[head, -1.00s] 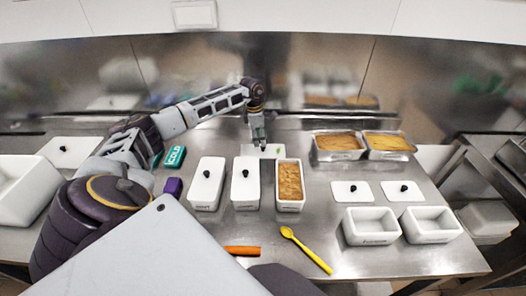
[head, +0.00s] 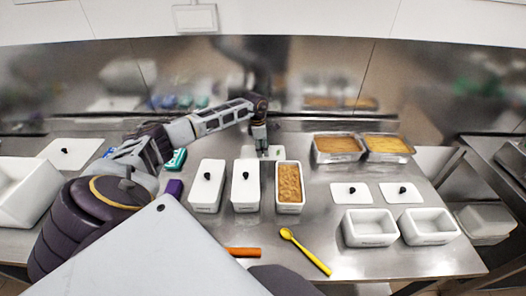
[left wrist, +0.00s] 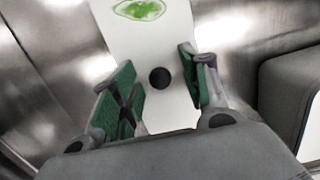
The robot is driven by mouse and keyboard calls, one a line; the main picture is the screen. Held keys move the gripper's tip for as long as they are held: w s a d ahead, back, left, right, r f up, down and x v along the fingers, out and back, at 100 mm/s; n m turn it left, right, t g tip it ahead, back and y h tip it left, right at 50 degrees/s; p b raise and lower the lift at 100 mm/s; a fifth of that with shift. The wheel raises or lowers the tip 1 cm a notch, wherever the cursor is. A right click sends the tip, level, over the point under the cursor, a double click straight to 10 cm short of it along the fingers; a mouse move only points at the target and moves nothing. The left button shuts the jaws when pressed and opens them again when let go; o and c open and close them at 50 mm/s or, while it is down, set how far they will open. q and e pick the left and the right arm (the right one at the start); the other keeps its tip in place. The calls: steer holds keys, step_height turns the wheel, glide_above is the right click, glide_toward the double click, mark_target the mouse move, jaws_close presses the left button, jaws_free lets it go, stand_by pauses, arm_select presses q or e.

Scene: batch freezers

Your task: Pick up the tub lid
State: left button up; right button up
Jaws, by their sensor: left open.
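A white tub lid (head: 275,153) with a black knob lies flat at the back of the steel table, behind the filled tub. In the left wrist view the lid (left wrist: 165,40) has a green leaf-like picture, and its dark round knob (left wrist: 160,78) shows between my fingers. My left gripper (head: 261,152) is over this lid, pointing down. Its green-padded fingers (left wrist: 160,85) are open on either side of the knob, with a gap on both sides. I cannot tell the exact height above the lid. My right gripper is not in view.
A white tub of brown food (head: 289,183) stands just in front, beside two lidded white tubs (head: 208,190) (head: 245,190). Metal trays (head: 338,157) stand to the right. Two loose lids (head: 352,200) and two empty tubs (head: 370,238) are front right. A yellow spoon (head: 308,253) lies in front.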

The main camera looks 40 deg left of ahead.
arm_select(q)
jaws_close()
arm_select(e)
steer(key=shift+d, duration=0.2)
arm_select(q)
steer(key=shift+r, duration=0.15)
